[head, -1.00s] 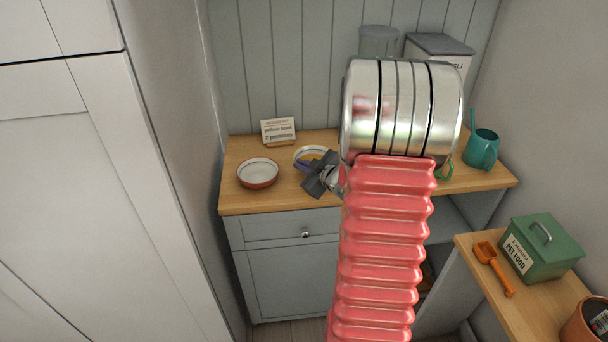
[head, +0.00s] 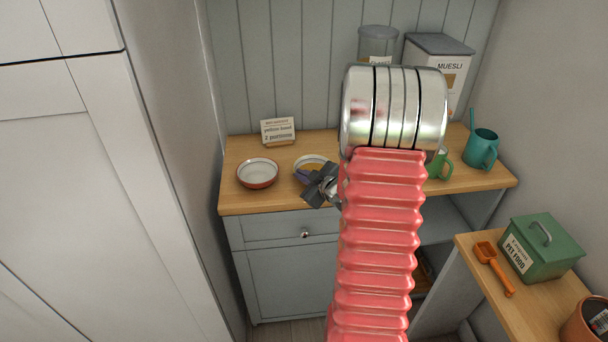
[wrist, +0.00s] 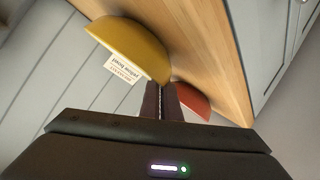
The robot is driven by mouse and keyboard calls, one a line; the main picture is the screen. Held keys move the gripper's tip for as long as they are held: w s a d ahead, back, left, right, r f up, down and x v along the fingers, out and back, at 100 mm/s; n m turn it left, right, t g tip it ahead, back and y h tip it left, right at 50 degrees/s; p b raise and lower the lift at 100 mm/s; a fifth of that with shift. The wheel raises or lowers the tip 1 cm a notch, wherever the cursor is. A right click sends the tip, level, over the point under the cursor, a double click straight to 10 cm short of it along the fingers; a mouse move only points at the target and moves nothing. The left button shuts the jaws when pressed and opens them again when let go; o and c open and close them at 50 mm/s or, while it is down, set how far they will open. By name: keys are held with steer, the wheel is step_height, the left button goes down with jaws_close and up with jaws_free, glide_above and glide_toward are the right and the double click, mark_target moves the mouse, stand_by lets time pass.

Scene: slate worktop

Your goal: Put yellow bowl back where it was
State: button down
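The yellow bowl (head: 312,160) is at the middle of the wooden worktop (head: 240,203), right of a red bowl with a pale inside (head: 258,172). My gripper (head: 307,178) reaches its near rim from the right and partly hides it. In the wrist view the yellow bowl (wrist: 130,45) sits at the tips of my fingers (wrist: 161,92), which are closed together at its rim. I cannot tell whether its base touches the worktop. The red bowl (wrist: 193,99) shows just beyond the fingers.
A card reading "yellow bowl 2 portions" (head: 278,131) stands behind the bowls. A green mug (head: 440,165), teal watering can (head: 482,148), glass jar (head: 378,45) and muesli box (head: 450,70) are at right. A side shelf holds a green pet food tin (head: 541,250) and orange scoop (head: 492,262).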

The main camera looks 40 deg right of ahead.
steer(key=c, duration=2)
jaws_free()
steer(key=shift+s+r, duration=0.3)
steer(key=shift+s, duration=0.3)
steer(key=v, duration=1)
steer(key=shift+s+a+r, duration=0.15)
steer(key=shift+s, duration=0.2)
steer(key=shift+w, duration=0.1)
